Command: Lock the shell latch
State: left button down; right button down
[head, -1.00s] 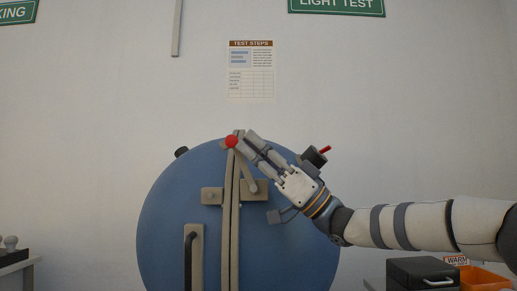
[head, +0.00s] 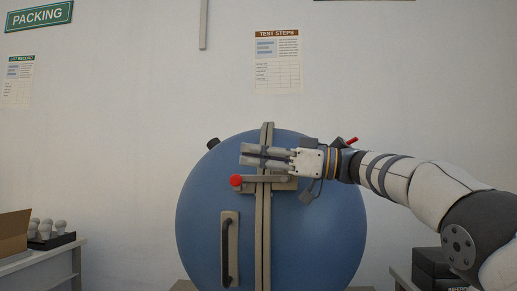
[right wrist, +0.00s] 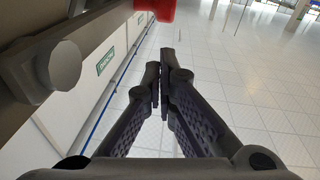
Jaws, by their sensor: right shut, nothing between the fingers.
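The blue round shell (head: 320,230) has a vertical grey flange seam (head: 264,225) down its middle. The latch lever (head: 262,179) lies about level across the seam. Its red knob (head: 236,181) is at the left end, left of the seam. My right gripper (head: 243,154) is shut and empty, pointing left just above the lever; I cannot tell whether it touches. In the right wrist view its fingers (right wrist: 160,75) are together with nothing between them, and the red knob (right wrist: 155,8) shows beyond them at the top. My left gripper is not in view.
A dark vertical handle (head: 230,250) is on the shell's left half. A dark knob (head: 213,143) sticks out at its upper left. A tray of bulbs (head: 48,233) and a cardboard box (head: 15,238) stand on the left table. A black case (head: 435,268) stands at lower right.

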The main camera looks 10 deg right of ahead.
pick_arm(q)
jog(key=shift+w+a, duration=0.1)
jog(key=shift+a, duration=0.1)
pick_arm(e)
jog(key=shift+w+a+f+h, duration=0.1)
jog(key=shift+a+f+h, duration=0.25)
jog(key=shift+f+h, duration=0.2)
jog(key=shift+f, duration=0.15)
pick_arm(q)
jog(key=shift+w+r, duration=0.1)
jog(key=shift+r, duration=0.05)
